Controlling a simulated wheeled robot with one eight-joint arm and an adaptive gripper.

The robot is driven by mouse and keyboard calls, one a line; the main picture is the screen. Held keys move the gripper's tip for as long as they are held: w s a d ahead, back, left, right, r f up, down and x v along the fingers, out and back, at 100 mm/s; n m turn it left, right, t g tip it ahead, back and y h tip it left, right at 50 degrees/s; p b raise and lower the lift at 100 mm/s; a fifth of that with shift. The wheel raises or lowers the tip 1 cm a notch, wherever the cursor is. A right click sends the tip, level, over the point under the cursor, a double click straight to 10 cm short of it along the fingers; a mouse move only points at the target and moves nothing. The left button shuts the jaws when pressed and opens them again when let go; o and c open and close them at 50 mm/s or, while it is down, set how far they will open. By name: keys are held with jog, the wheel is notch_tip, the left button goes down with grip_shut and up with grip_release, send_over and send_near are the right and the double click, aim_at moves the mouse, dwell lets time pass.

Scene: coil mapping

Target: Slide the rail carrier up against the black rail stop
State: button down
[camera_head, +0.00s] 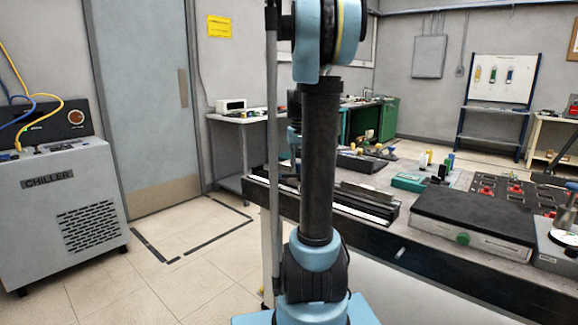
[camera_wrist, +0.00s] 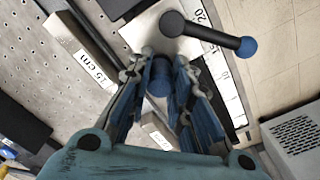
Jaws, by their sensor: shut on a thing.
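In the wrist view my gripper (camera_wrist: 160,82) is shut on a blue knob (camera_wrist: 159,68), which stands at a pale metal plate that looks like the rail carrier (camera_wrist: 146,35). A dark rod with a blue ball end (camera_wrist: 212,35) lies across the upper right of the plate. A dark block (camera_wrist: 118,6) shows at the top edge by the plate; I cannot tell whether it is the black rail stop or whether it touches. In the head view my arm hides most of the gripper, and the carrier cannot be made out.
A white scale (camera_wrist: 221,72) with numbers runs beside the plate. In the head view a black-topped case (camera_head: 470,222) and several small items share the bench (camera_head: 400,245).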

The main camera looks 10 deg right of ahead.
jog(key=shift+s+d, duration=0.25)
jog(key=shift+s, duration=0.1)
jog(key=c, duration=1.4)
grip_release()
notch_tip(320, 180, up, 12)
jog(key=shift+w+f, duration=0.1)
